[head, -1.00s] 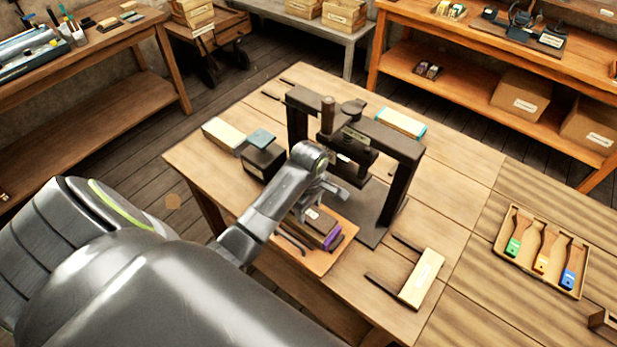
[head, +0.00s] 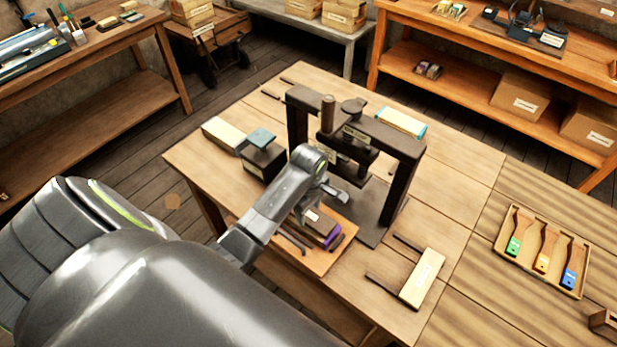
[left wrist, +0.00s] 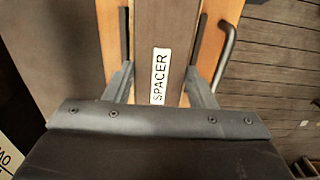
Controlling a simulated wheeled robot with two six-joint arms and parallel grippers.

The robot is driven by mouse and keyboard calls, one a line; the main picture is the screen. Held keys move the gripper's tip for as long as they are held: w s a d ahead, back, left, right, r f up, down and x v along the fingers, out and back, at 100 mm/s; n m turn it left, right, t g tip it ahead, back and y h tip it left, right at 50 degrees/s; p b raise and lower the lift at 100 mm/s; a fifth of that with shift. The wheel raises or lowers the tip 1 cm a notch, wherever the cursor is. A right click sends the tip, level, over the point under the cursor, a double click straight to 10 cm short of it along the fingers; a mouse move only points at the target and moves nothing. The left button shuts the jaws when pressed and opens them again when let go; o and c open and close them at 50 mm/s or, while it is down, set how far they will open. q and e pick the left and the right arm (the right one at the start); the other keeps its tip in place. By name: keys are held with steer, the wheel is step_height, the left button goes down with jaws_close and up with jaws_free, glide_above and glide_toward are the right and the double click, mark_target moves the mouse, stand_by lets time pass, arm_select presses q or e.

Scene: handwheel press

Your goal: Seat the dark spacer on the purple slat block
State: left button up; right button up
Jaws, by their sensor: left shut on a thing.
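The dark brown spacer (head: 325,229), with a white label, is over or beside the purple slat block at the front of the press. It fills the middle of the left wrist view, where its SPACER label (left wrist: 160,76) is readable. My left gripper (head: 309,207) is shut on the spacer, with a finger on each long side. Only a purple edge of the slat block (head: 337,241) shows; the wrist view hides it. I cannot tell whether spacer and block touch. My right gripper is not in view.
The dark handwheel press (head: 401,185) stands just behind my gripper. An orange-brown board (head: 318,264) lies under the block, with a dark handle at its left. A pale block (head: 422,278) lies to the right. A brush tray (head: 541,252) sits farther right.

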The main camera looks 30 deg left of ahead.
arm_select(q)
steer(key=shift+f, duration=0.45)
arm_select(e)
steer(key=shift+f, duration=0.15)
arm_select(q)
steer(key=o, duration=1.1)
